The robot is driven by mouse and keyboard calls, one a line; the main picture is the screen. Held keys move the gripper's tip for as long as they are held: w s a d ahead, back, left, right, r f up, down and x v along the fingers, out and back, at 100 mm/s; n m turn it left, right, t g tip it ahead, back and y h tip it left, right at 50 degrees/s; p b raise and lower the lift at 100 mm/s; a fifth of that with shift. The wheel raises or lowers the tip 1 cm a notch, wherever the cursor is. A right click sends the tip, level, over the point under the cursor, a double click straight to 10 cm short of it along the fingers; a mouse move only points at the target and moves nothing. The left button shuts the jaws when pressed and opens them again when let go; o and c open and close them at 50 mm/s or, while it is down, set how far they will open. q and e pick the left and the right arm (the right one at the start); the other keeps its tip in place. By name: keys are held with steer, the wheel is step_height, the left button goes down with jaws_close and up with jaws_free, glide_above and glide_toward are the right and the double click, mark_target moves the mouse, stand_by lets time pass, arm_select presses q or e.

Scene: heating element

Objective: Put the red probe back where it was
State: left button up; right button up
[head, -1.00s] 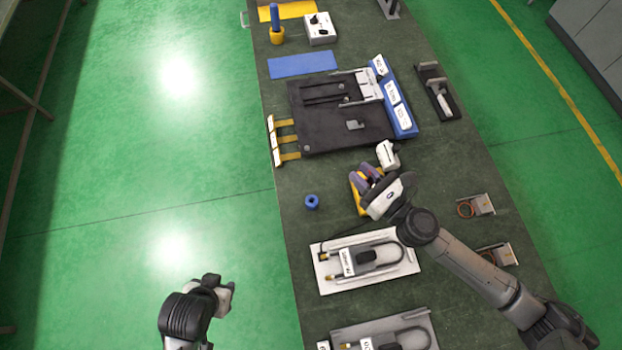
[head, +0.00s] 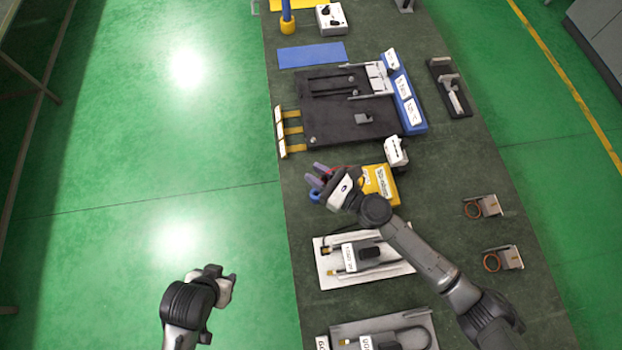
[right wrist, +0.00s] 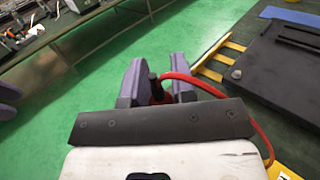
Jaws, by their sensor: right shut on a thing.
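My right gripper (head: 317,176) is left of the yellow meter (head: 384,188), near the left edge of the bench. In the right wrist view its purple fingers (right wrist: 154,84) are shut on the red probe (right wrist: 157,97), whose black tip points away between them. A red cable (right wrist: 236,101) curves from the probe toward the yellow meter, part of which shows at the lower right. In the head view the hand hides most of the probe. My left gripper (head: 224,291) is over the green floor, left of the bench; its fingers are not clear.
A blue ring (head: 314,197) lies close to my right gripper, partly hidden. A heating element on a white plate (head: 325,275) is nearer. A black fixture (head: 350,125) with yellow terminals (head: 290,131) stands farther up the bench. Two brackets with orange rings (head: 487,207) (head: 503,259) lie at right.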

steer(key=shift+w+a+f+b, duration=0.1)
steer(key=shift+a+f+b, duration=0.2)
steer(key=shift+f, duration=0.55)
steer(key=shift+w+a+f+b, duration=0.2)
steer(key=shift+f+b, duration=0.2)
steer(key=shift+f, duration=0.45)
steer(key=shift+w+a+f+b, duration=0.1)
steer(key=shift+a+f+b, duration=0.2)
steer(key=shift+f, duration=0.55)
steer(key=shift+f, duration=0.2)
steer(key=o, duration=0.9)
